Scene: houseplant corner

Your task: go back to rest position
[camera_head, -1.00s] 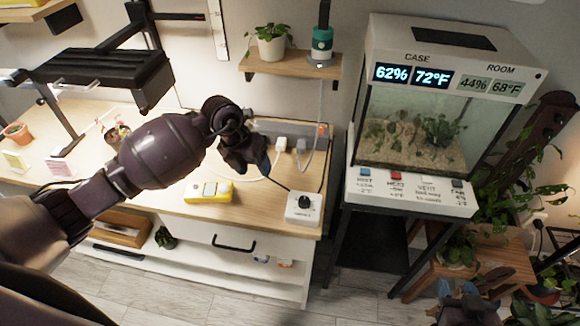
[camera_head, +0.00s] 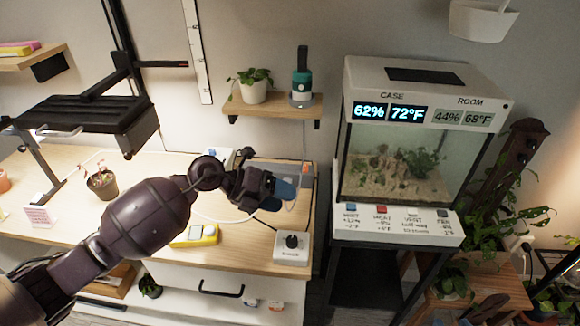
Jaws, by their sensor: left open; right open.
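My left gripper (camera_head: 284,194) is at the end of the arm that comes in from the lower left. It hangs above the right part of the wooden bench (camera_head: 262,258), with blue fingertips pointing right. Nothing shows between its fingers. The arm hides part of the bench and part of the yellow device (camera_head: 196,236) lying below it. A white box with a black knob (camera_head: 291,247) sits at the bench's front right corner, apart from the gripper. My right gripper is not in the picture.
A glass case (camera_head: 400,165) with sand and plants stands on a dark stand at right. A wall shelf (camera_head: 272,106) holds a potted plant and a teal device. A black lamp (camera_head: 90,120) overhangs the bench's left. Plants crowd the lower right.

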